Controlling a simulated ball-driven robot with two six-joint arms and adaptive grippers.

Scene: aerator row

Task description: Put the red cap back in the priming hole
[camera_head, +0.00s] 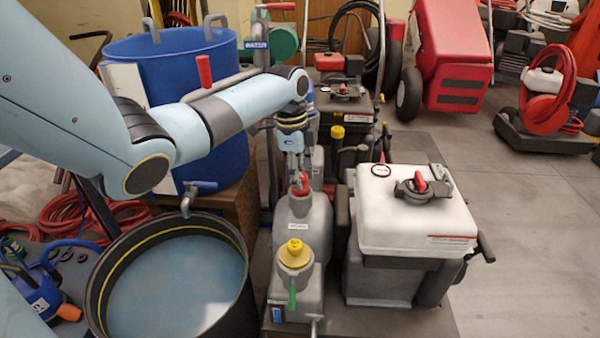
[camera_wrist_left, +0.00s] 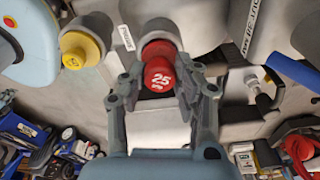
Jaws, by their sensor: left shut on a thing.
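The red cap (camera_head: 299,187) is at the top of the grey pump body (camera_head: 300,226) in the middle of the head view. My left gripper (camera_head: 296,172) comes down on it from above and is shut on it. In the left wrist view the red cap (camera_wrist_left: 159,74), marked "25" in white, sits between the fingers of my left gripper (camera_wrist_left: 156,84). Behind it, a second red band and a grey neck (camera_wrist_left: 158,28) line up with it. The priming hole itself is hidden, and I cannot tell whether the cap is in it or just above. My right gripper is not in view.
A yellow cap (camera_head: 294,250) on a grey neck stands in front, also seen in the wrist view (camera_wrist_left: 78,50). A white-topped machine (camera_head: 415,215) stands close on the right. A black-rimmed tub (camera_head: 100,290) and a blue barrel (camera_head: 185,75) stand left. The right floor (camera_head: 540,230) is clear.

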